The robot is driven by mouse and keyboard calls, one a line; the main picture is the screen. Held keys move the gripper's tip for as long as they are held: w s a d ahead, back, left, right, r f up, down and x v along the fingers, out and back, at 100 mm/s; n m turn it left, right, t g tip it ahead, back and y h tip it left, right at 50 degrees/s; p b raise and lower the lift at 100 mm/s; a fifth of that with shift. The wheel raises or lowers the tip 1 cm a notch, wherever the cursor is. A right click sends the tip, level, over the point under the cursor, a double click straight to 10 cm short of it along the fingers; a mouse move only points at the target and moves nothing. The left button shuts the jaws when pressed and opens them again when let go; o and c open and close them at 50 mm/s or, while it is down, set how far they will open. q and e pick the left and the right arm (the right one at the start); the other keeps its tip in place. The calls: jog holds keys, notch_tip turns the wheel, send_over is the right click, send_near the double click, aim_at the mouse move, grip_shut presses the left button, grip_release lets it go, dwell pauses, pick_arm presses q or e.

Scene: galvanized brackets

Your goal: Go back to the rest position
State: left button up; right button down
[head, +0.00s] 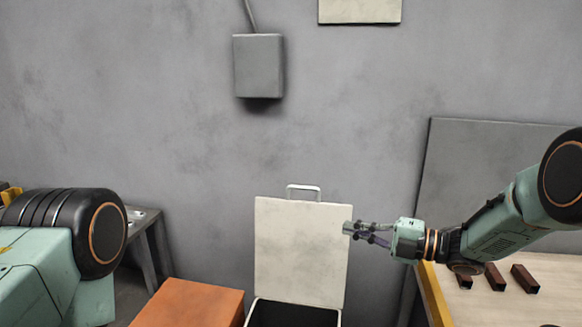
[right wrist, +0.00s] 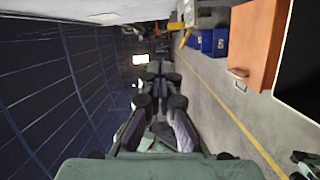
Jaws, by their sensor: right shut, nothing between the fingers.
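My right gripper (head: 352,231) is shut and empty. In the head view its arm comes in from the right, and the fingers point left. They appear in front of the right edge of an upright white lid (head: 300,250). In the right wrist view the fingers of my right gripper (right wrist: 158,78) lie close together with nothing held between them. My left arm shows only in part at the left edge of the head view, and its gripper is outside the picture.
The white lid belongs to an open, dark-inside box. An orange box top (head: 188,304) is left of it. A wooden-topped table (head: 478,308) at right holds several dark brown blocks (head: 524,278). A grey table (head: 142,218) stands left. Blue bins (right wrist: 213,42) show in the wrist view.

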jog(key=w+d+f+m+t+h, duration=0.1)
jog(key=d+f+m+t+h, duration=0.3)
jog(key=f+m, duration=0.55)
jog(key=s+d+f+m+g+h, duration=0.2)
jog(key=s+f+m+h, duration=0.5)
jog(key=s+f+m, duration=0.5)
jog(key=s+d+f+m+g+h, duration=0.1)
jog(key=s+f+m+g, duration=0.1)
jog(key=s, duration=0.9)
jog(key=s+d+f+m+g+h+b, duration=0.1)
jog(key=s+f+m+g+h, duration=0.1)
jog(key=s, duration=1)
jog(key=s+d+f+m+g+h, duration=0.1)
jog(key=s+f+m+g, duration=0.3)
jog(key=s, duration=0.7)
notch_tip(320, 180, down, 2)
jog(key=shift+s+f+g+h, duration=0.1)
jog(key=shift+s+g+h, duration=0.35)
jog(key=shift+g, duration=0.45)
jog(key=shift+w+m, duration=0.15)
jog(key=shift+m, duration=0.1)
